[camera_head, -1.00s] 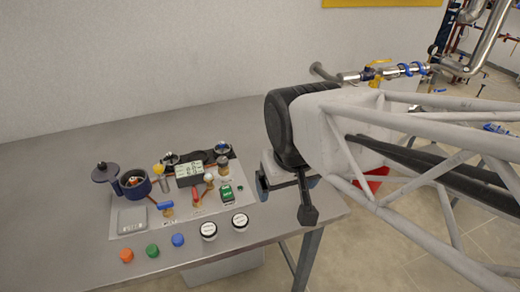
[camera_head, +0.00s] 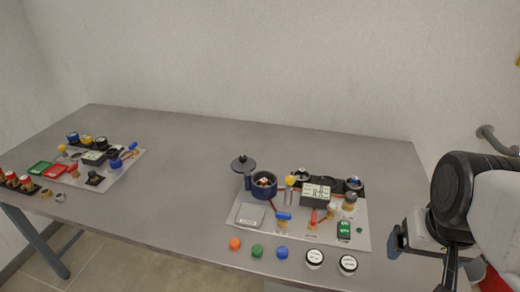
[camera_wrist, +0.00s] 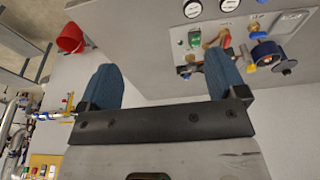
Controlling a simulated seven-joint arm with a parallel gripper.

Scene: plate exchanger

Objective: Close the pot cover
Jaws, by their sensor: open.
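The blue pot (camera_head: 264,186) stands on the light board on the table, with red and white pieces showing inside. Its dark round cover (camera_head: 243,163) is swung up and back on the pot's left, leaving the pot uncovered. In the wrist view the pot (camera_wrist: 266,54) is at the upper right, with the cover (camera_wrist: 287,66) beside it. My gripper (camera_head: 422,258) is at the right end of the table in the head view, well apart from the pot. Its two blue fingers (camera_wrist: 160,88) are spread and empty in the wrist view.
The board (camera_head: 346,233) also carries a meter (camera_head: 316,194), small valves and a green switch (camera_head: 344,230). Coloured buttons (camera_head: 257,251) line the front edge. A second board (camera_head: 121,171) lies far left. The table (camera_head: 190,160) is clear between the boards.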

